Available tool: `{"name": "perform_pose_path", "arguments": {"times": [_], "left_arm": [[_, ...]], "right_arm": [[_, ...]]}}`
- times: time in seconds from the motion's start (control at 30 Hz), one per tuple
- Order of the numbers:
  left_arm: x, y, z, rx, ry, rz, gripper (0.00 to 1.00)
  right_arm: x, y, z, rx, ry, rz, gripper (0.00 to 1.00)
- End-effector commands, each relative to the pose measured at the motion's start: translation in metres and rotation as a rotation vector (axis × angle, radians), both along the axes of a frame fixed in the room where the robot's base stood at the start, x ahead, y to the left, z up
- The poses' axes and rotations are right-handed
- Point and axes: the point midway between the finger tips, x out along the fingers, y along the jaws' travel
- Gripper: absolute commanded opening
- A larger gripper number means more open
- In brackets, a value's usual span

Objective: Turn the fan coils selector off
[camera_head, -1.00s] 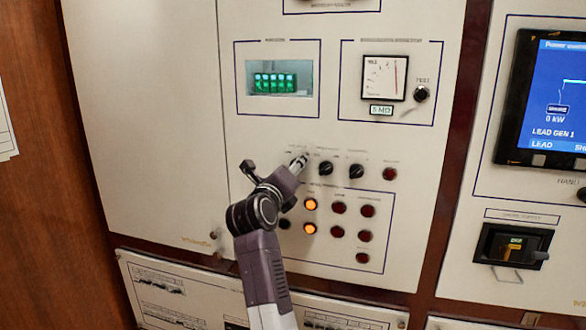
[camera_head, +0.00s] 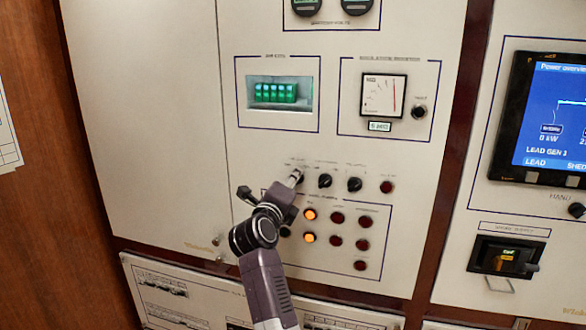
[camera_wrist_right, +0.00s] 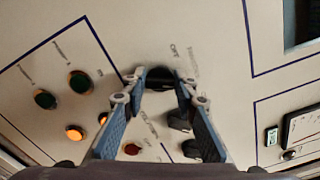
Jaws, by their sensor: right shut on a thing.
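A row of black selector knobs runs across the middle of the cream panel. My right gripper (camera_head: 296,178) reaches up from below to the leftmost knob of this row. In the right wrist view the two fingers (camera_wrist_right: 158,92) are closed around the sides of a black knob (camera_wrist_right: 160,75), and their tips lie near the panel. Two other black knobs, the middle one (camera_head: 325,181) and the right one (camera_head: 354,184), stand to its right. My left gripper is not in view.
A dark red button (camera_head: 387,187) ends the knob row. Below are lit orange lamps (camera_head: 309,214) and several dark red ones (camera_head: 336,217), close under my gripper. A green-lit counter (camera_head: 276,92) and a dial meter (camera_head: 383,96) are above. A screen (camera_head: 550,115) is at right.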

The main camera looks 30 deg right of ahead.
Motion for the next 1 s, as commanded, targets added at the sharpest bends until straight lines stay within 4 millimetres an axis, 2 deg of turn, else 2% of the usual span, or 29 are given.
{"name": "perform_pose_path", "arguments": {"times": [0.03,0.2,0.4,0.6,1.0], "left_arm": [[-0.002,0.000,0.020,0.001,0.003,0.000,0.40],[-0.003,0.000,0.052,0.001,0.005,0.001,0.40],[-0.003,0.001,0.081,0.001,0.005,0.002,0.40],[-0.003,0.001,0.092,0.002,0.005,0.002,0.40],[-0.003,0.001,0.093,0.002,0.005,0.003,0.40]], "right_arm": [[0.000,0.000,0.008,-0.031,0.041,0.001,0.02],[0.001,0.001,0.008,-0.136,0.164,0.003,0.02],[0.001,0.001,0.004,-0.259,0.309,0.003,0.02],[0.001,0.001,0.000,-0.383,0.449,0.001,0.02],[0.000,0.000,-0.004,-0.620,0.726,0.001,0.02]]}}
